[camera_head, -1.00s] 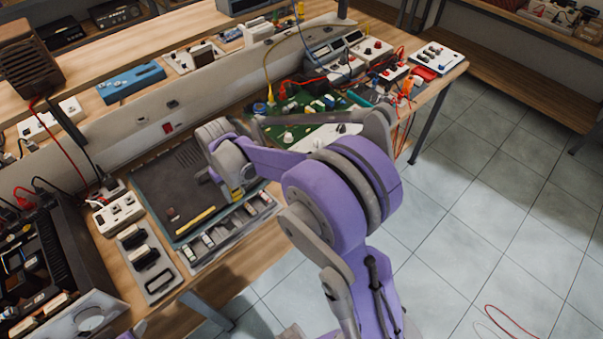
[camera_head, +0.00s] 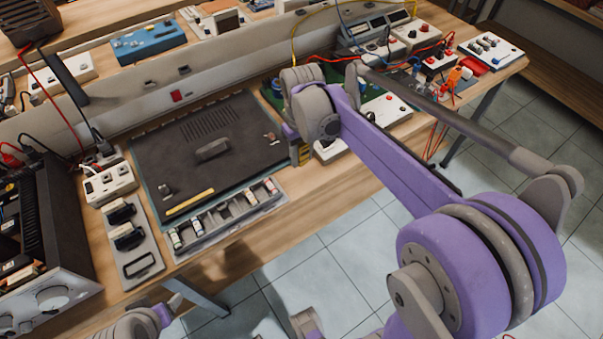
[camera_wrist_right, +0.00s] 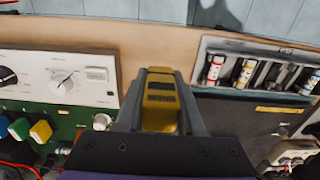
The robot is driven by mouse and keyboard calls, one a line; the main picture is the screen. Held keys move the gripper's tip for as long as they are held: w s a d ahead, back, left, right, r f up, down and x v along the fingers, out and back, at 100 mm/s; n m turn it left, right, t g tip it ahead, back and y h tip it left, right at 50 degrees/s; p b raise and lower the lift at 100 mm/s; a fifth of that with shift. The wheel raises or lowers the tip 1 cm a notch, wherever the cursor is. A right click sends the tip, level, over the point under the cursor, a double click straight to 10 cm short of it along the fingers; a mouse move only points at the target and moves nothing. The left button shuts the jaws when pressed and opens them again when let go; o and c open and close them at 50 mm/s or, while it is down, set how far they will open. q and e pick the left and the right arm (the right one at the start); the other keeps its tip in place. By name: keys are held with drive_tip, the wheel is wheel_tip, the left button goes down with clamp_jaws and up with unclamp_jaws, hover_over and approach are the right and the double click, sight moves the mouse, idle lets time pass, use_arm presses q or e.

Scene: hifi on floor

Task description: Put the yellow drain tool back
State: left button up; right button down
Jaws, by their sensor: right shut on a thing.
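The yellow drain tool (camera_wrist_right: 160,105) is between the fingers of my right gripper (camera_wrist_right: 162,88), in the middle of the right wrist view. It shows as a blocky yellow body with dark markings, and its lower end is hidden. In the head view my right gripper (camera_head: 299,152) points down at the right edge of the dark mat, with a little yellow showing at it. It is shut on the tool, between the mat and the green board. My left gripper is not in view.
The dark mat (camera_head: 225,150) carries small parts and a yellow strip (camera_head: 190,202). A grey compartment tray (camera_head: 235,222) lies along its front. The green board with a white panel (camera_head: 385,111) is right of the gripper. A black-finned unit (camera_head: 45,230) stands left.

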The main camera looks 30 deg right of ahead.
sight(302, 177)
drive_tip(key=shift+f, duration=3.05)
drive_tip(key=shift+f+b, duration=0.1)
drive_tip(key=shift+b, duration=0.2)
drive_tip(key=c, duration=0.5)
unclamp_jaws()
